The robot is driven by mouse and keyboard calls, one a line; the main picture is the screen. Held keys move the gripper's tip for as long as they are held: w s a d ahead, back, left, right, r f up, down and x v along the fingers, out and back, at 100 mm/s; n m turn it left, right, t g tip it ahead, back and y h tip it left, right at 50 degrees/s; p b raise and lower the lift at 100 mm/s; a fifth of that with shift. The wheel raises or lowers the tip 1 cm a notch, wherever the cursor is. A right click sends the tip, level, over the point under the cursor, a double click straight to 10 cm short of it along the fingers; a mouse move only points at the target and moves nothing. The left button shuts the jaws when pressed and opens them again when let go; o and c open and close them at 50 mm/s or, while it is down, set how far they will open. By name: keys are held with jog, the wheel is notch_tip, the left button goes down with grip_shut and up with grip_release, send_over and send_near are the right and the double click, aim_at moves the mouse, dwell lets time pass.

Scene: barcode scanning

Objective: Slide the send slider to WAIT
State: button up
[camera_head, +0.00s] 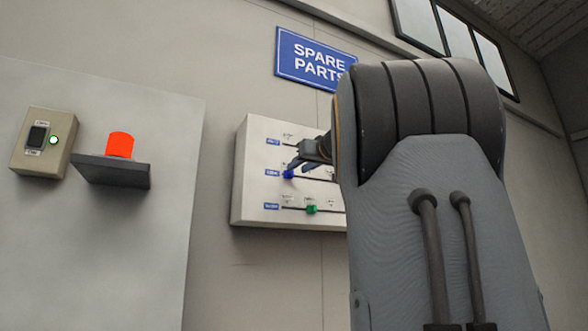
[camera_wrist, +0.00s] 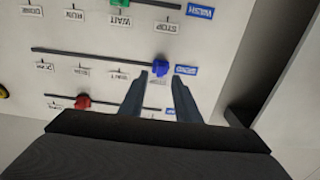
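The send slider is the middle row of the white panel (camera_head: 243,205). Its blue knob (camera_head: 288,173) sits at the left end of its track there; in the upside-down wrist view the blue knob (camera_wrist: 161,67) is at the right end, by the STOP and SEND labels. WAIT (camera_wrist: 119,76) is the neighbouring mark to its left. My gripper (camera_wrist: 160,76) is open, its two fingertips apart on either side of the knob. In the head view my gripper (camera_head: 296,165) is at the knob; contact is unclear.
A green knob (camera_head: 311,209) is on the WASH row (camera_wrist: 200,12). A red knob (camera_wrist: 83,101) is on the remaining row. At left are a red-orange block (camera_head: 120,144) on a dark shelf (camera_head: 112,172) and a switch box (camera_head: 43,143). My arm hides the panel's right side in the head view.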

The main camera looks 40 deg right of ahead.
aim_at(290, 173)
jog(key=p+x, duration=0.2)
jog(key=x, duration=0.2)
jog(key=shift+w+d, duration=0.1)
jog(key=shift+w, duration=0.25)
grip_shut()
